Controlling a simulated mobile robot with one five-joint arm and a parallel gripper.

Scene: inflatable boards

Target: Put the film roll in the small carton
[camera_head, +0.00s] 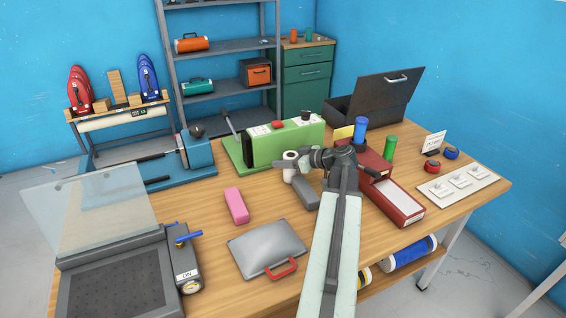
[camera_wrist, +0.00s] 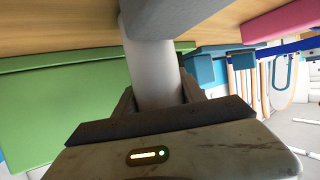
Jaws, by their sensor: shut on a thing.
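The film roll appears to be the white cylinder (camera_head: 289,177) standing upright near the table's middle, in front of the green machine. My gripper (camera_head: 289,164) reaches it from the right and is shut on it, with a finger across its side. In the wrist view the white cylinder (camera_wrist: 155,68) runs between my two fingers (camera_wrist: 155,95). Its one end is hidden behind a grey block there. A dark red box (camera_head: 393,201) with a white panel lies right of my arm; I cannot tell whether it is the small carton.
A grey block (camera_head: 304,194) lies close beside the cylinder. A pink block (camera_head: 236,205) lies to the left. The green machine (camera_head: 285,143) stands behind. A green cylinder (camera_head: 389,148), a blue cylinder (camera_head: 360,129) and an open black case (camera_head: 385,100) stand back right. A grey case (camera_head: 262,243) lies in front.

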